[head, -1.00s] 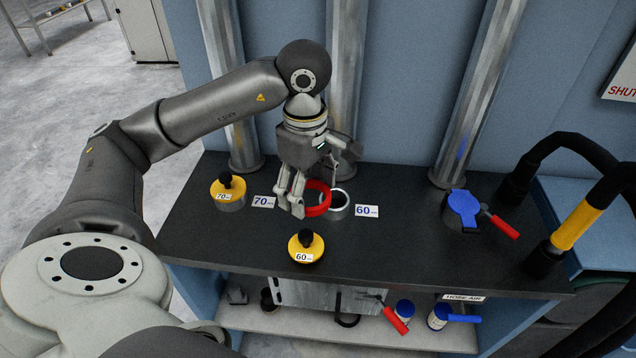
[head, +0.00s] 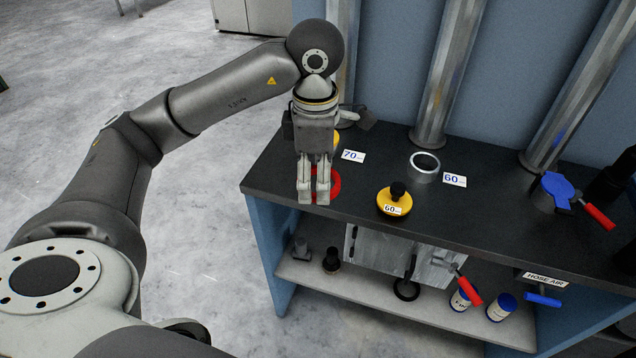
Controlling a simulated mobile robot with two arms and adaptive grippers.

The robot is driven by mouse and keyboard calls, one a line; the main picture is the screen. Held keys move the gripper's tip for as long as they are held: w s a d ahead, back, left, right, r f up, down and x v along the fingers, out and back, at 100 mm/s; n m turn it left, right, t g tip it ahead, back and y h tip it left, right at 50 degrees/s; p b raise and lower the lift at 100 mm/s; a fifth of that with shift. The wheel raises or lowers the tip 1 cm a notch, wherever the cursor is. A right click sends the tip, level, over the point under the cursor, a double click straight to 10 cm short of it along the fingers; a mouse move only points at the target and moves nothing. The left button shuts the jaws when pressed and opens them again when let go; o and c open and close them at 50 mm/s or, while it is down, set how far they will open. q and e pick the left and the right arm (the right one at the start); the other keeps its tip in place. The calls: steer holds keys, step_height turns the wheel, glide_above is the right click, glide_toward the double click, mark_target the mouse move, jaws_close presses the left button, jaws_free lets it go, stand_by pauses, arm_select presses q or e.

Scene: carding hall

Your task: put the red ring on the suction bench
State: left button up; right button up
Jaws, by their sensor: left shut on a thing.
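My left gripper (head: 313,198) points down over the left front part of the dark suction bench (head: 480,205). It is shut on the red ring (head: 335,184), which shows partly behind and to the right of the fingers. Whether the ring touches the bench top is hard to tell. A yellow cap (head: 336,138) behind the gripper is mostly hidden, near the 70 label (head: 353,155). The open silver-rimmed 60 port (head: 424,164) is to the right, beside the 60 label (head: 454,179). My right gripper is out of view.
A yellow cap marked 60 (head: 393,201) sits near the front edge. Metal pipes (head: 448,75) rise behind the bench. The lower shelf (head: 350,297) holds several small items. Floor to the left is clear.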

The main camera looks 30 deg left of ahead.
arm_select(q)
steer(key=w+a+f, duration=0.2)
steer(key=w, duration=0.1)
steer(key=w+a+f+p, duration=0.1)
steer(key=w+a+f, duration=0.1)
steer(key=f, duration=0.1)
steer(key=w+a+f, duration=0.3)
steer(key=shift+w, duration=0.3)
steer(key=shift+w+a+f+p, duration=0.1)
steer(key=shift+a+f+p, duration=0.05)
steer(key=shift+f+p, duration=0.2)
step_height(320, 180, down, 3)
steer(key=shift+w+a+r+p, duration=0.1)
steer(key=shift+p, duration=0.6)
steer(key=shift+f, duration=0.3)
